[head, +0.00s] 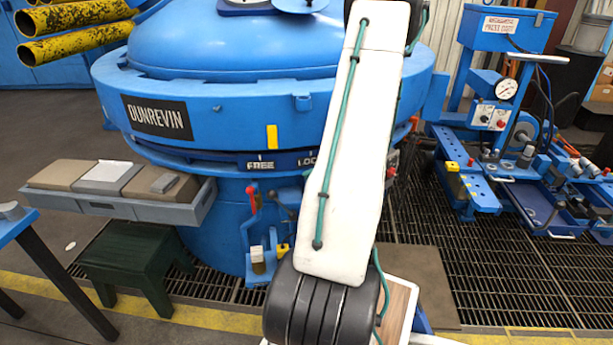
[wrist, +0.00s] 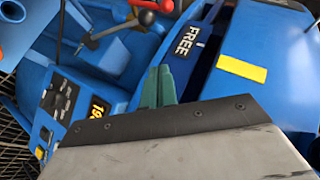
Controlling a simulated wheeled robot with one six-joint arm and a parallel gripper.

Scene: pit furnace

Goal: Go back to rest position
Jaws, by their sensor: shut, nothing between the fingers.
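My gripper (wrist: 158,88) shows in the wrist view as two green fingers lying together, shut with nothing between them. Behind the fingers are the blue furnace side, the FREE label (wrist: 187,40) and a yellow mark (wrist: 242,68). In the head view my white arm link stands upright across the middle, in front of the blue furnace (head: 225,100). My gripper does not show there. The arm hides part of the furnace rim and the label to the right of FREE.
A red-knobbed lever (head: 251,205) stands at the furnace front. A grey tray (head: 130,208) with several blocks juts out at left, above a green stool (head: 135,262). A blue press bench (head: 500,150) stands at right. Grating and dark floor lie between.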

